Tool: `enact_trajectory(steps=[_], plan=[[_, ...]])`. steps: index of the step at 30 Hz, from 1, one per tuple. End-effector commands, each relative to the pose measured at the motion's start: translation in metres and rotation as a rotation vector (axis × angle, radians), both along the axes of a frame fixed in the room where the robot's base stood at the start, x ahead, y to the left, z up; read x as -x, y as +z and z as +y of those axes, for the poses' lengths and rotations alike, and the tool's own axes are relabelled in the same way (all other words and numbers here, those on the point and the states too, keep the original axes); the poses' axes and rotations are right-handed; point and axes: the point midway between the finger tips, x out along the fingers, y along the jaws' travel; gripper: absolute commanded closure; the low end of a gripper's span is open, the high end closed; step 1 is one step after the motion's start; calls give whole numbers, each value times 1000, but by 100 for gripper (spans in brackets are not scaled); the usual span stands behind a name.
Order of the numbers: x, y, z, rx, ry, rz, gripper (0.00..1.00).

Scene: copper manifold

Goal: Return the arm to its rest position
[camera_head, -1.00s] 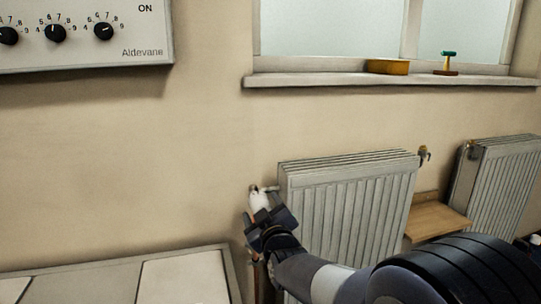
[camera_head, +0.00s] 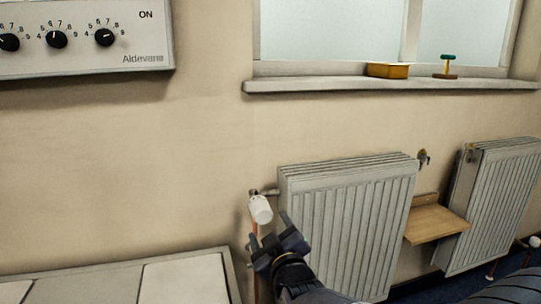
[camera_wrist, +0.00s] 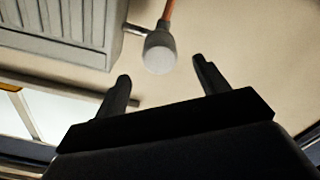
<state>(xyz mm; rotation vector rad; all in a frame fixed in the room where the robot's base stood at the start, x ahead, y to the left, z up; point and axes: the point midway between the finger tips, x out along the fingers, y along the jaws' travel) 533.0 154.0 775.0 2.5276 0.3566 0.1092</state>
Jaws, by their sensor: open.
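My gripper (camera_head: 268,238) is open and empty, just below and right of the white valve head (camera_head: 261,209) at the near radiator's left side. In the wrist view my gripper (camera_wrist: 164,72) shows two dark fingers spread apart. The white valve head (camera_wrist: 160,52) lies beyond the fingertips, between their lines, with a visible gap. A copper pipe (camera_wrist: 168,9) meets the valve. The rest of my arm runs off the bottom of the head view.
The near radiator (camera_head: 345,225) stands right beside my gripper. A wooden shelf (camera_head: 436,224) and a second radiator (camera_head: 492,205) are further right. A white-topped cabinet (camera_head: 185,278) is at lower left. The windowsill (camera_head: 320,86) holds an orange box (camera_head: 388,71).

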Motion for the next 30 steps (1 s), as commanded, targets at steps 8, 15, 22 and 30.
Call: enact_trajectory(steps=[8, 15, 22, 30], plan=[[-48, -2, 14, -1, -1, 1, 31], [-68, 1, 19, -85, 0, 27, 31], [-68, 2, 19, -267, 0, 78, 31], [-68, 2, 19, -477, -1, 140, 31]])
